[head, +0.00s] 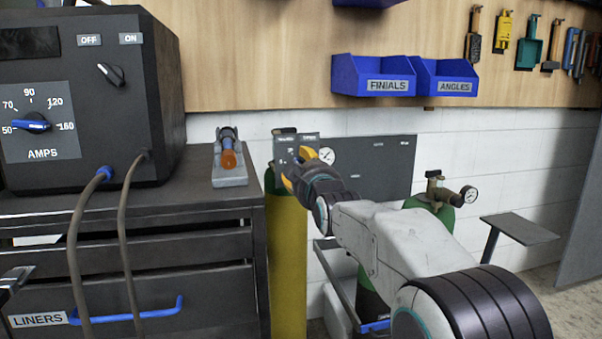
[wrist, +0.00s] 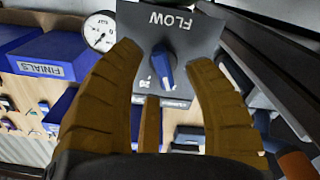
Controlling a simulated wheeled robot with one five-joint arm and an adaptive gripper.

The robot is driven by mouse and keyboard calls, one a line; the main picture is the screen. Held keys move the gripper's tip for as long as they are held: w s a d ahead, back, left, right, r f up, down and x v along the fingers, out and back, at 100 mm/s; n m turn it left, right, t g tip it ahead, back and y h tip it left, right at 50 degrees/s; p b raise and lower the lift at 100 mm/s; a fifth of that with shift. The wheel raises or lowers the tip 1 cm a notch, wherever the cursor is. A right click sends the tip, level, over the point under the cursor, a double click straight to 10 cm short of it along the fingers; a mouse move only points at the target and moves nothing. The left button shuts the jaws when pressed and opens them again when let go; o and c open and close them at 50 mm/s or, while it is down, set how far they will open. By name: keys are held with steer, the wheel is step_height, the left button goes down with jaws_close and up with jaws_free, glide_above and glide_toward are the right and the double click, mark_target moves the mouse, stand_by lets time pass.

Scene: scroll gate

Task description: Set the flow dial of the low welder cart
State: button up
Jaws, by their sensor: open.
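The flow dial (wrist: 163,70) is a blue pointer knob on a grey plate marked FLOW (wrist: 185,35), upside down in the wrist view. I cannot tell whether either finger touches the plate. In the head view my gripper (head: 296,168) is at the left end of the cart's dark grey panel (head: 375,165) and hides the dial. A small labelled plate (head: 283,145) shows just behind it.
A round gauge (head: 327,156) is beside my gripper. Yellow (head: 287,265) and green (head: 432,208) cylinders stand by the panel. A welder with an AMPS dial (head: 34,122) sits on the drawer cabinet (head: 235,200) at left. Blue bins (head: 372,75) hang above.

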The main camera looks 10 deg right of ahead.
steer(key=shift+w, duration=1.05)
steer(key=shift+c, duration=0.2)
jaws_close()
